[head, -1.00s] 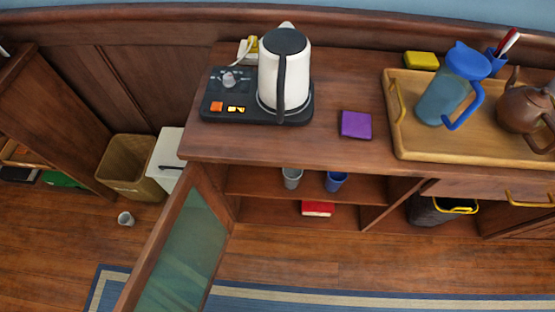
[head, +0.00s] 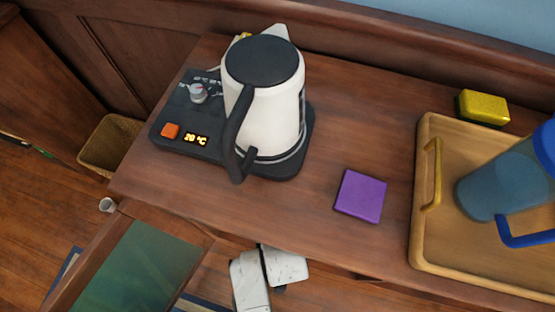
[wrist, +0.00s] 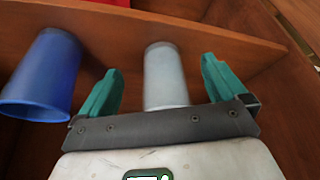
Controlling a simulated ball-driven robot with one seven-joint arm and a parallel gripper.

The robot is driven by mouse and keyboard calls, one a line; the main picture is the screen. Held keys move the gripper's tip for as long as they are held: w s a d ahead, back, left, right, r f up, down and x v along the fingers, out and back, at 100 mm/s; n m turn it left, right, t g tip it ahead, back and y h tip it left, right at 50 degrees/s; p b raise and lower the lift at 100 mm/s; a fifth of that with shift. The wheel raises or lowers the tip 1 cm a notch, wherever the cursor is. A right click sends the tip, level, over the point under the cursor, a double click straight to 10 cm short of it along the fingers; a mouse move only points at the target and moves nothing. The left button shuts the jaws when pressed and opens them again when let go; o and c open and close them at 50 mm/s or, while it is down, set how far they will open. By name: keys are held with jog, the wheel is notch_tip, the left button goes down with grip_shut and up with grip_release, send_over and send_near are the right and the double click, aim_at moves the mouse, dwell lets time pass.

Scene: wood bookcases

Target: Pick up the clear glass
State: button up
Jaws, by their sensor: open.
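The clear glass (wrist: 166,78), pale grey and see-through, stands on a wooden shelf in the wrist view. My gripper (wrist: 161,68) is open, with one green finger on each side of the glass. Gaps show between the glass and both fingers. A blue cup (wrist: 42,75) stands outside the left finger. In the head view the countertop hides the shelf, the glass and my fingers; only white parts of my arm show below the counter edge.
An open glass-paned cabinet door (head: 130,270) stands left of my arm. The countertop above holds a white kettle (head: 265,100), a purple block (head: 360,195), a yellow sponge (head: 484,106) and a wooden tray (head: 431,245). A small cup (head: 107,205) is on the floor near a bin (head: 108,145).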

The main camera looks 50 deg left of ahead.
jog(key=w+a, duration=0.1)
jog(key=w+a+b, duration=0.1)
jog(key=a, duration=0.1)
jog(key=w+a+f, duration=0.1)
jog(key=shift+w+a, duration=0.15)
jog(key=shift+a, duration=0.25)
jog(key=shift+a+f, duration=0.1)
jog(key=c, duration=1.2)
jog(key=shift+o, duration=0.2)
